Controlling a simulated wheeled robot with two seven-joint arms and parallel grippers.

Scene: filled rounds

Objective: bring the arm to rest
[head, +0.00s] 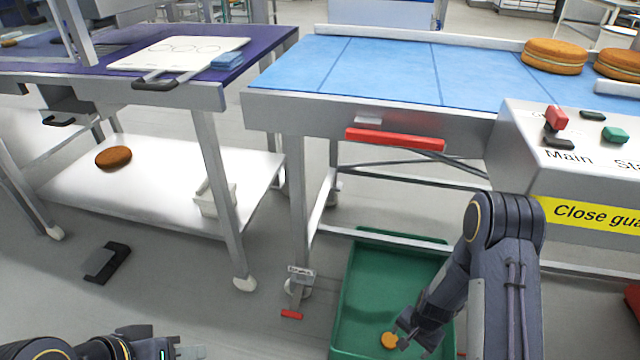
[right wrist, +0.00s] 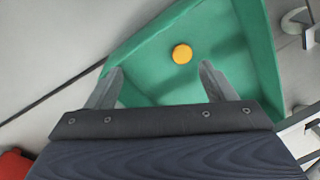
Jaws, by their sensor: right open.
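My right arm reaches down at the right of the head view, and its gripper (head: 403,336) is low over a green bin (head: 375,290). In the right wrist view the right gripper (right wrist: 162,68) has its fingers spread wide with nothing between them. A small orange round (head: 389,340) lies in the bin; it also shows in the right wrist view (right wrist: 182,54), beyond the fingertips and apart from them. My left gripper (head: 188,347) is at the bottom left edge of the head view, above the floor. Its fingers are partly cut off, so its opening is unclear.
A blue conveyor (head: 390,70) carries filled rounds (head: 554,57) at its right end. A control box (head: 575,170) stands beside my right arm. A table with a lower shelf (head: 165,185) stands left, a brown round (head: 113,157) on the shelf. Floor between is mostly clear.

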